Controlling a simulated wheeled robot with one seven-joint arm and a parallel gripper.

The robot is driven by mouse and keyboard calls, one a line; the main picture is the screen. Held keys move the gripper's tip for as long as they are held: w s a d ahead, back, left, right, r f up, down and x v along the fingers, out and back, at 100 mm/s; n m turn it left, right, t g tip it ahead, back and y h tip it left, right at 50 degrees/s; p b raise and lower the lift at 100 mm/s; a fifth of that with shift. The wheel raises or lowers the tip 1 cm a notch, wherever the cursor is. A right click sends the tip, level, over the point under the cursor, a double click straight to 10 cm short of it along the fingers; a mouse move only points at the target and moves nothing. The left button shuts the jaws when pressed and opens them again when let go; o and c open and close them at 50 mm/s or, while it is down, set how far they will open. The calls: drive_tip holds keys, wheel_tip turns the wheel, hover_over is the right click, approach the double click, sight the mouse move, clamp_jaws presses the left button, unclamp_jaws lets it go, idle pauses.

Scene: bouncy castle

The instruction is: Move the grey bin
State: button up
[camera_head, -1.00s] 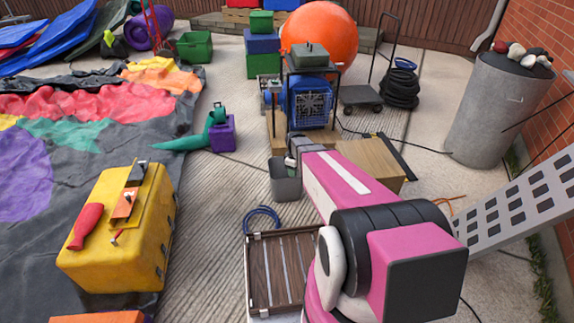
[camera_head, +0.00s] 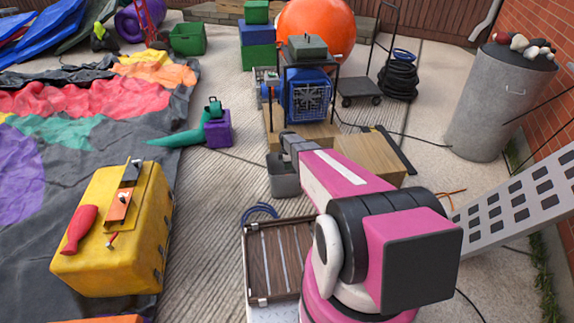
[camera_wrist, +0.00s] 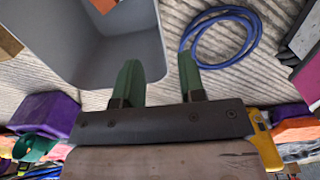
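The grey bin (camera_head: 284,184) stands on the concrete, in front of the wooden boards under the blue fan unit. In the head view, my gripper (camera_head: 288,150) is at its top, and my pink arm hides part of its right side. In the wrist view, the open mouth of the bin (camera_wrist: 105,45) fills the upper left. My gripper (camera_wrist: 160,68) has two green fingers spread apart. The left finger overlaps the bin, the right finger is over the concrete outside it, and the bin's corner shows between them. Contact cannot be told.
A slatted brown crate (camera_head: 282,258) lies in front of the bin, beside a blue hose coil (camera_head: 260,211). A yellow box (camera_head: 118,228) stands left. A purple block (camera_head: 218,130) and a large grey drum (camera_head: 498,105) are farther off. Bare concrete lies left of the bin.

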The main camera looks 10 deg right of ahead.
sight(287, 180)
wheel_tip(287, 180, down, 11)
drive_tip(key=shift+r, duration=0.1)
idle(0.5)
clamp_jaws()
